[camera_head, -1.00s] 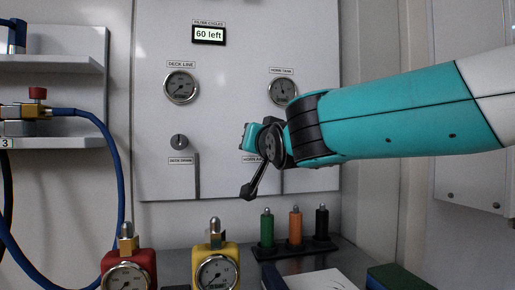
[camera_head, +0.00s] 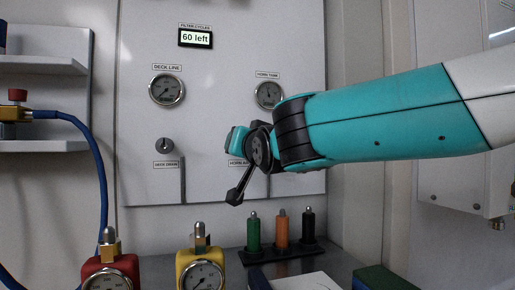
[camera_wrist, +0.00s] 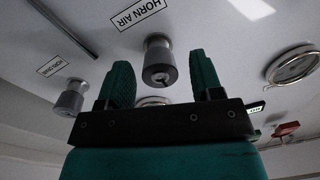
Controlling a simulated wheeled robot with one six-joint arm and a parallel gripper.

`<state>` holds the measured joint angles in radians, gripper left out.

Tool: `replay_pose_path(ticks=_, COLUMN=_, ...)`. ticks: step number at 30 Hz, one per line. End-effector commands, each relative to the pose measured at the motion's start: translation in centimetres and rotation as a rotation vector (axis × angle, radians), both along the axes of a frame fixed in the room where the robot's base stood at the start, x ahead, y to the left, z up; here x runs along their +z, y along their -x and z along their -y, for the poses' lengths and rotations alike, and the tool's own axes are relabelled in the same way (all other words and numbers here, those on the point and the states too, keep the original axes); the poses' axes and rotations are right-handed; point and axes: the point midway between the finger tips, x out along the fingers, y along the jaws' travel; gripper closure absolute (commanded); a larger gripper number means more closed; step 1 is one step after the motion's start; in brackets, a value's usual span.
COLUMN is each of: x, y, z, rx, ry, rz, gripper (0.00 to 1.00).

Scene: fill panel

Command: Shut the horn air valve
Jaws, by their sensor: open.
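The horn air label (camera_head: 236,163) is partly covered by my arm in the head view, and the valve by it is hidden there. In the wrist view a grey round valve knob (camera_wrist: 158,65) with a dark slotted face hangs near a "HORN AIR" label (camera_wrist: 138,13). My gripper (camera_wrist: 160,60) is open, its two teal fingers on either side of that knob in the picture. I cannot tell whether they touch it. A second grey knob (camera_wrist: 70,98) lies left of the left finger, by a label (camera_wrist: 52,66) hard to read.
The panel (camera_head: 220,80) also bears the deck line gauge (camera_head: 166,90), the horn tank gauge (camera_head: 269,94) and the deck drain knob (camera_head: 164,146). Below stand a red-bodied gauge (camera_head: 107,275), a yellow-bodied gauge (camera_head: 200,265) and a rack (camera_head: 265,257) of coloured cylinders.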

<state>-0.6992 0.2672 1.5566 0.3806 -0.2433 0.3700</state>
Motion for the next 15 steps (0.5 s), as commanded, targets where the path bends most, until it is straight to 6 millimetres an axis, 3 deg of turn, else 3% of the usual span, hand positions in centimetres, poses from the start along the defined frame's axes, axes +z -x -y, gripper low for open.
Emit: replay_pose_path(ticks=15, x=-0.2, y=11.6, z=3.9, rx=0.004, ry=0.0, rz=0.001, gripper=0.4)
